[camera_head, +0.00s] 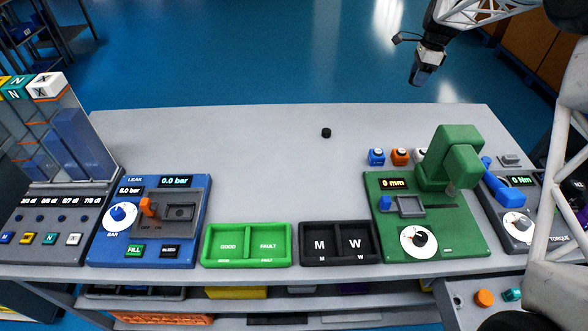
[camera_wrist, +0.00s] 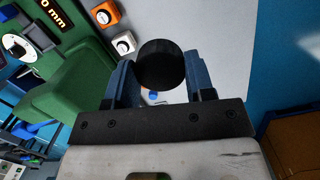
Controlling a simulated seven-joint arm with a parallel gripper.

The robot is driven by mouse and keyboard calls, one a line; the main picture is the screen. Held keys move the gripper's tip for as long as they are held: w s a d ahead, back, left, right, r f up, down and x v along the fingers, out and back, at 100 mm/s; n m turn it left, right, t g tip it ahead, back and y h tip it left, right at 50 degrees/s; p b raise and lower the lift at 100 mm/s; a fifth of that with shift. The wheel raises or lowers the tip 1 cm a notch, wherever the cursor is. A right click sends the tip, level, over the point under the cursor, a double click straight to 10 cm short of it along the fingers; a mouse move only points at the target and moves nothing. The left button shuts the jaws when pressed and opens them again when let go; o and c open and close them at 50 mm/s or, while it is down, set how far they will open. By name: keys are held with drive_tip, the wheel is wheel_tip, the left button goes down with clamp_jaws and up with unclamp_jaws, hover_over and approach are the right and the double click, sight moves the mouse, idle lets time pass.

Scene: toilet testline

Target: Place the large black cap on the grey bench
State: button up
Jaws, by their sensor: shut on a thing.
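My gripper (camera_head: 420,76) is raised above the far right edge of the grey bench (camera_head: 270,150). In the wrist view its blue fingers (camera_wrist: 160,88) are shut on a large black cap (camera_wrist: 162,64), a round, thick disc held between the tips. In the head view the held cap is hard to make out against the dark fingers. A small black round piece (camera_head: 326,132) rests on the open middle of the bench, well left of my gripper.
Green (camera_head: 247,244) and black (camera_head: 338,243) trays lie along the front edge. A blue leak tester (camera_head: 150,220) stands left. The bench's back middle is largely clear.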

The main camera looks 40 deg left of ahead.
hover_over(389, 131)
drive_tip(key=f, duration=0.2)
wheel_tip(389, 131, down, 10)
drive_tip(key=shift+w+d, duration=0.15)
drive_tip(key=shift+w, duration=0.05)
idle(0.4)
drive_tip(key=shift+f, duration=3.05)
drive_tip(key=shift+f, duration=0.1)
drive_tip(key=shift+f, duration=1.8)
drive_tip(key=shift+f, duration=0.1)
